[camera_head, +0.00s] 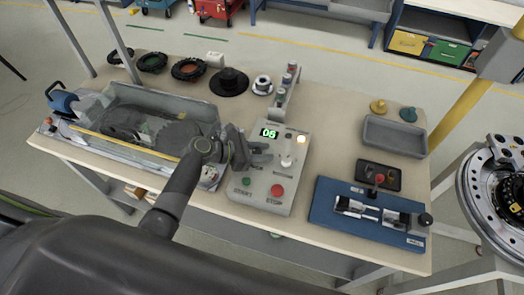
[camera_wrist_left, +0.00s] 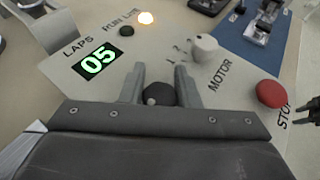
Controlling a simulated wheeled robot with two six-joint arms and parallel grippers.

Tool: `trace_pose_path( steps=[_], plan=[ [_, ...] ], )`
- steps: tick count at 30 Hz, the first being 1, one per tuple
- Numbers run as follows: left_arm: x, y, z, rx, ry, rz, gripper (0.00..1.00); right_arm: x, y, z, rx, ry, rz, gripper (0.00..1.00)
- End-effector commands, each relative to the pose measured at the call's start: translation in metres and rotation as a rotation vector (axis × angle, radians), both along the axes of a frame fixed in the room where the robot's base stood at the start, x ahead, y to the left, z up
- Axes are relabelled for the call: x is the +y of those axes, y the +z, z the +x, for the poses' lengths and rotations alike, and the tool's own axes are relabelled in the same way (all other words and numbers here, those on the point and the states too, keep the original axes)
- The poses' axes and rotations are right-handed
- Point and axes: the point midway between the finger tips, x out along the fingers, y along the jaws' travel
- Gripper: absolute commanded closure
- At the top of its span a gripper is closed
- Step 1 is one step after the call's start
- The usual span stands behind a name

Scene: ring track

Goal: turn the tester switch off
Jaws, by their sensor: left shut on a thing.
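The tester panel (camera_head: 262,200) is a light grey sloped box at the middle of the bench, with a green-lit display. My left gripper (camera_head: 262,154) reaches over its left side. In the left wrist view, my left gripper (camera_wrist_left: 159,88) has its two fingers on either side of a dark round knob (camera_wrist_left: 159,97) and is shut on it. The head view hides this knob behind the gripper. A white knob (camera_wrist_left: 203,48), beside the word MOTOR, stands clear of the fingers; it also shows in the head view (camera_head: 288,160). A lamp (camera_wrist_left: 146,18) glows warm white.
A red STOP button (camera_wrist_left: 271,94) and a green START button (camera_head: 246,181) stand on the panel. A machine with a grey trough (camera_head: 160,97) lies left of it. A blue fixture (camera_head: 325,208) and a grey tray (camera_head: 395,136) lie to the right.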

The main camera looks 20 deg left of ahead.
Motion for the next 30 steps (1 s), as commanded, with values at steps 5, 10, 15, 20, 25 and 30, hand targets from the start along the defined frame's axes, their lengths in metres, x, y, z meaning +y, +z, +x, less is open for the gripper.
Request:
trace_pose_path(
  steps=[5,10,15,20,25,30],
  plan=[
    [0.0,-0.002,-0.001,0.001,-0.161,0.002,0.94,0.0,-0.008,0.0,0.0,0.0,0.0,0.49],
    [-0.002,-0.002,-0.003,0.0,-0.323,0.0,0.94,0.0,-0.015,0.0,0.0,0.0,0.0,0.49],
    [-0.002,-0.002,-0.006,-0.001,-0.485,0.001,0.94,0.0,-0.023,0.0,0.0,0.0,-0.001,0.49],
    [-0.003,-0.003,-0.009,0.0,-0.638,0.0,0.94,-0.001,-0.032,0.0,0.0,0.0,-0.001,0.49],
    [-0.002,-0.003,-0.011,-0.001,-0.8,0.001,0.94,-0.001,-0.043,0.0,0.001,0.0,-0.001,0.49],
    [-0.001,-0.003,-0.014,0.001,-0.935,0.0,0.94,-0.001,-0.052,0.0,0.001,0.0,-0.001,0.49]
  ],
)
